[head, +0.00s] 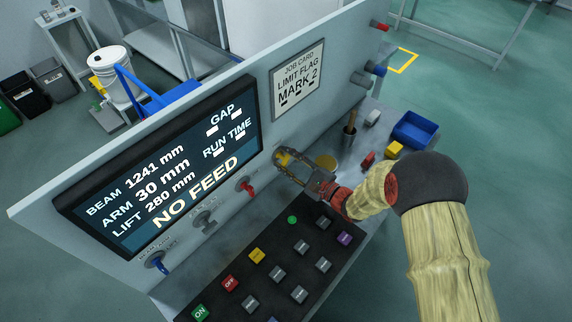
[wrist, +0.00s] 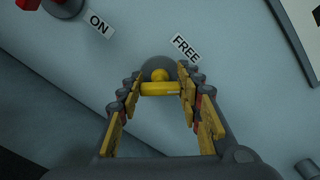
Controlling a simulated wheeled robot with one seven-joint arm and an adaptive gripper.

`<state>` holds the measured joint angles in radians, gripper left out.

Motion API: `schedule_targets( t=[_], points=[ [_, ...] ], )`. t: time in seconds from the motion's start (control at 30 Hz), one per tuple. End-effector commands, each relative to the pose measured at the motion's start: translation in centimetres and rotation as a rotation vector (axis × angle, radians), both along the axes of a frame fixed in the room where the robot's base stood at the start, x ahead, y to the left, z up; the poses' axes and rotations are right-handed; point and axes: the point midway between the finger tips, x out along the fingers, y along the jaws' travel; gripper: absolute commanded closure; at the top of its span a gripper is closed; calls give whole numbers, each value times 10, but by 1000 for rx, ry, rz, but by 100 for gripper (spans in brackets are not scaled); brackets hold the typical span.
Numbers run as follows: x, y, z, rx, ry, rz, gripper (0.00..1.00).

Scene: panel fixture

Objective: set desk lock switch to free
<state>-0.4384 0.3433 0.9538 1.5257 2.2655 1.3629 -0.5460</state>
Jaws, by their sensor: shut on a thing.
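A switch with a yellow handle (wrist: 160,89) on a round grey base sits on the pale panel, in the middle of the wrist view. A FREE label (wrist: 186,47) is just above and to the right of its base. The handle's bar lies crosswise between the fingers. My gripper (wrist: 161,92) is shut on this handle, one finger at each end of the bar. In the head view my gripper (head: 285,163) is at the panel, right of the red switch, and partly covers the yellow handle. Any other label of this switch is hidden.
The red switch (head: 248,188), grey switch (head: 203,221) and blue switch (head: 156,262) run down-left along the panel. A display (head: 165,155) reads NO FEED. A job card (head: 297,79) is above my gripper. A button desk (head: 270,265) lies below. A blue bin (head: 413,131) is at right.

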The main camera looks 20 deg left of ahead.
Motion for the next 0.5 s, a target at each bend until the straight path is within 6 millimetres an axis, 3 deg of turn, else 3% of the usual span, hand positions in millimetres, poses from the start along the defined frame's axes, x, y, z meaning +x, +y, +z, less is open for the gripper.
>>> schedule_targets(
  t=[0.5],
  points=[
    [-1,0,-7,-131,-462,-1,90]
  ],
)
